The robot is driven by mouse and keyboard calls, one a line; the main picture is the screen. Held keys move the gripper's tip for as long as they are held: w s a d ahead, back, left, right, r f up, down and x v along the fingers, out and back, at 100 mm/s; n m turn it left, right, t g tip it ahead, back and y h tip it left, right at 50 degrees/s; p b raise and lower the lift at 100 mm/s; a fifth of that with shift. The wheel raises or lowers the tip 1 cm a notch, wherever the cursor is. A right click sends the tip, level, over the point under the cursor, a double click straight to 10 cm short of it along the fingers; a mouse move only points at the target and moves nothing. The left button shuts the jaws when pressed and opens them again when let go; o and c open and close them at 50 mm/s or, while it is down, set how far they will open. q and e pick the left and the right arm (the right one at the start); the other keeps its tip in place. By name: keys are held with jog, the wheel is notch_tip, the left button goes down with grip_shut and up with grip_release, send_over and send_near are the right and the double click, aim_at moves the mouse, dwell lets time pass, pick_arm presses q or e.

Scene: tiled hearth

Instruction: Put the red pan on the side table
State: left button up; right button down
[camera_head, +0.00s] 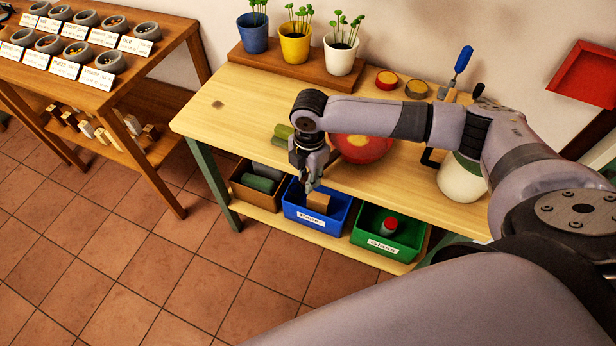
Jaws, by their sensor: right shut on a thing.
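The red pan (372,151) is a round red shape at the middle of the light wooden table (235,103), partly hidden behind my right forearm. My right gripper (311,184) points down at the pan's left, by the table's front edge. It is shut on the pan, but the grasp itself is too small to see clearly. I cannot tell whether the pan touches the tabletop. Another wooden table (173,35) stands at the left with labelled bowls; which one is the side table is not clear. My left gripper is out of view.
Plant pots (295,46) stand at the back. Green items (283,131) lie near the gripper. A pale jug (462,180) stands right of the pan. Blue (325,228) and green (385,254) bins sit below. The left part of the light tabletop is mostly clear.

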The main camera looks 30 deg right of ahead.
jog(key=shift+f, duration=0.45)
jog(key=c, duration=1.5)
grip_release()
jog(key=shift+o, duration=0.2)
notch_tip(320, 180, up, 12)
jog(key=b, duration=0.2)
jog(key=shift+d, duration=0.2)
jog(key=shift+w, duration=0.1)
